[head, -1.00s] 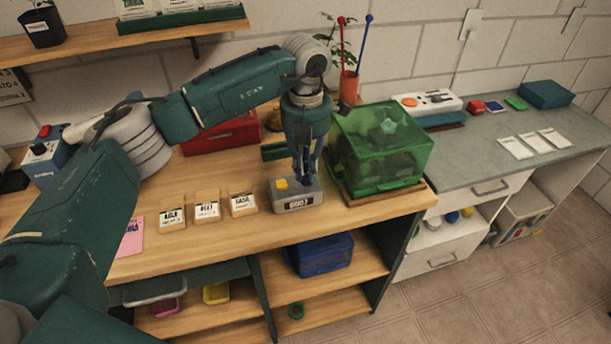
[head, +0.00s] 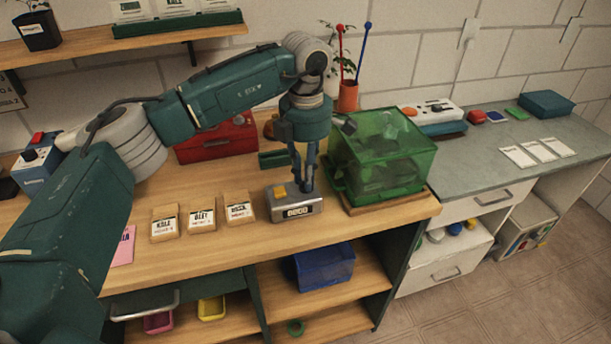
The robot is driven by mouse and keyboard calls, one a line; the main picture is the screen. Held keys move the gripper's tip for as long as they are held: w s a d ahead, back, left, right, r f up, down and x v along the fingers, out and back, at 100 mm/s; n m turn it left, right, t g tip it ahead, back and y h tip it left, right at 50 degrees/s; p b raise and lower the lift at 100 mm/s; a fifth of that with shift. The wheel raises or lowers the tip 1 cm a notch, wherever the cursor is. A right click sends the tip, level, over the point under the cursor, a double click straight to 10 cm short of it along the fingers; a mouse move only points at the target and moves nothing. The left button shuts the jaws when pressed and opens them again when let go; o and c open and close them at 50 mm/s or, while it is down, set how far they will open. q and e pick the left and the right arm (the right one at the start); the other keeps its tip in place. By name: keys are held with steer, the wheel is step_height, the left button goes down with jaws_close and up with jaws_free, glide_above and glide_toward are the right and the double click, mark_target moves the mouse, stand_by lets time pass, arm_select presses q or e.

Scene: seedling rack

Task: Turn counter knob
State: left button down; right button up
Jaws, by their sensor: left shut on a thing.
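The counter (head: 288,205) is a small grey box on the wooden bench, with a yellow button (head: 279,192) on its top left and a digit display (head: 298,212) on its front. The display seems to read 0000, but the digits are small. My left gripper (head: 304,186) points down at the counter's top right, its fingers shut on the knob there. The fingers hide most of the knob. My right gripper is not in view.
A green clear case (head: 385,150) stands close right of the counter. Several seed packets (head: 201,221) lie to its left. A red toolbox (head: 215,140) and an orange pot (head: 348,96) stand behind. The bench front is clear.

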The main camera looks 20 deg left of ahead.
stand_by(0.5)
arm_select(q)
steer(key=c, duration=1.7)
jaws_free()
steer(key=shift+w+r, duration=0.1)
steer(key=shift+r, duration=0.2)
step_height(320, 180, up, 12)
steer(key=shift+f, duration=0.25)
steer(key=shift+f, duration=0.1)
